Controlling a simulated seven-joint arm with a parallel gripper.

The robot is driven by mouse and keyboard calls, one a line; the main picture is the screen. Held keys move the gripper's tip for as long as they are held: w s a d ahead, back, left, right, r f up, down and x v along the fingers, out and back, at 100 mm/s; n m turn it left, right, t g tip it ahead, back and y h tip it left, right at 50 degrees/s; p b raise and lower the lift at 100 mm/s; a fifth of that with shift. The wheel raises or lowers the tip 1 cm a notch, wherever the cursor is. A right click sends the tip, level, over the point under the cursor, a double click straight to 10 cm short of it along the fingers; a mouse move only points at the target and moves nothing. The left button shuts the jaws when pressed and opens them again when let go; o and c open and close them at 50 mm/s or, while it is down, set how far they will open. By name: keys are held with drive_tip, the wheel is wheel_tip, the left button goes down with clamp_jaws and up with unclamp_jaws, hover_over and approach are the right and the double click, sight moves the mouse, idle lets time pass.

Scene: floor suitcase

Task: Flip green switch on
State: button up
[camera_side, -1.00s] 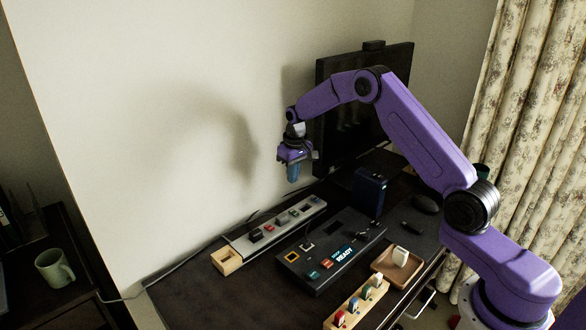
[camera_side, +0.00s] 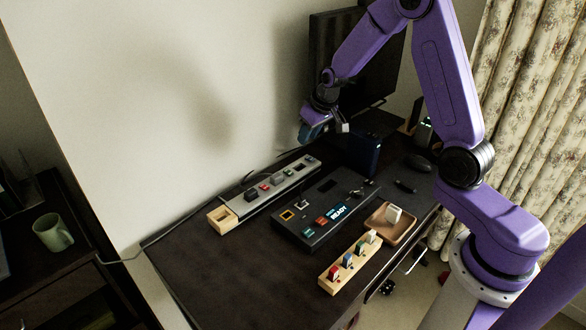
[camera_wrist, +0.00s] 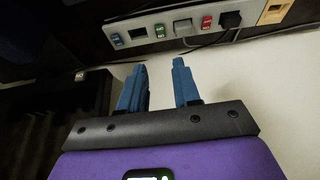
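The green switch (camera_wrist: 160,31) sits on a long grey power strip (camera_wrist: 250,13), between a grey plug and an empty dark socket in the wrist view. In the side view the green switch (camera_side: 288,174) is small, and I cannot tell which way it is rocked. My gripper (camera_wrist: 160,66) has two blue fingers standing apart with nothing between them. In the side view my gripper (camera_side: 320,130) is in the air above the far end of the strip, near the monitor, clear of the switch.
Red switch (camera_wrist: 207,22) and blue switch (camera_wrist: 117,39) share the strip, with a black plug (camera_wrist: 230,19). A dark control panel (camera_side: 320,210) lies in front. A monitor (camera_side: 330,60) and a dark blue box (camera_side: 363,155) stand behind. The wall runs along the strip.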

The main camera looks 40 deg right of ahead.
sight(291, 173)
drive_tip(key=x, duration=1.7)
drive_tip(key=shift+s+f, duration=0.1)
drive_tip(key=shift+f, duration=0.05)
clamp_jaws()
